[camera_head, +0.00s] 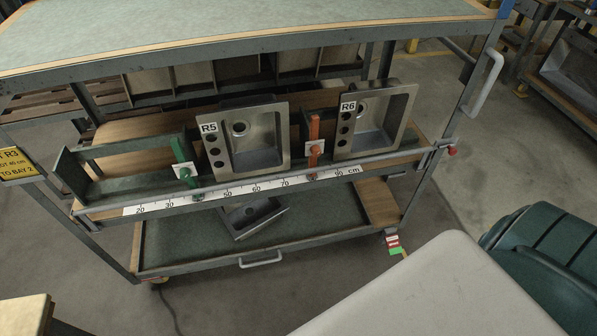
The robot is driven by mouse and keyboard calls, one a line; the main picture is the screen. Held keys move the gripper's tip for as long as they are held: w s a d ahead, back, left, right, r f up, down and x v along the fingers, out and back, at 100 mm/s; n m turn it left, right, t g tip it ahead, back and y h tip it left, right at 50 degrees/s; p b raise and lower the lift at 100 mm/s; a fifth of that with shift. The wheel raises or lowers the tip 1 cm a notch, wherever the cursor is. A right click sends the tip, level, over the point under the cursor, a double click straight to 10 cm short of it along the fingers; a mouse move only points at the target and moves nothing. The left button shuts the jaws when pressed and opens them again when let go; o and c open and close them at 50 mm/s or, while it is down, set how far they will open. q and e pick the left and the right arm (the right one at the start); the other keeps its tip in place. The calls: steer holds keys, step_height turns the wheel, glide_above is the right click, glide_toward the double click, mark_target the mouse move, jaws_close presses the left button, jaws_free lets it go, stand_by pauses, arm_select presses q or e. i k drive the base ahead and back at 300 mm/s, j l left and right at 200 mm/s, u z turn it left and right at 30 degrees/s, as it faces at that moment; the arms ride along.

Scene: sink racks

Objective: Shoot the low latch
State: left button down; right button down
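A rolling rack holds two steel sinks on its middle shelf, labelled R5 (283,158) and R6 (393,145). A green-handled piece (185,172) stands left of R5, and a red-orange one (314,140) stands between the sinks. A bar with a red knob (452,150) runs along the shelf front. Low at the rack's front right corner is a small red, white and green part (393,243) by the wheel. I cannot tell which of these is the low latch. Neither of my grippers is in view.
A centimetre scale (245,191) runs along the shelf front. Another sink (252,216) lies tilted on the bottom shelf (175,245). A dark green bin (548,265) stands at right, and a yellow sign (17,165) hangs at left.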

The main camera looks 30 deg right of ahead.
mark_target(453, 151)
steer(key=k+z, duration=0.1)
steer(key=z, duration=2)
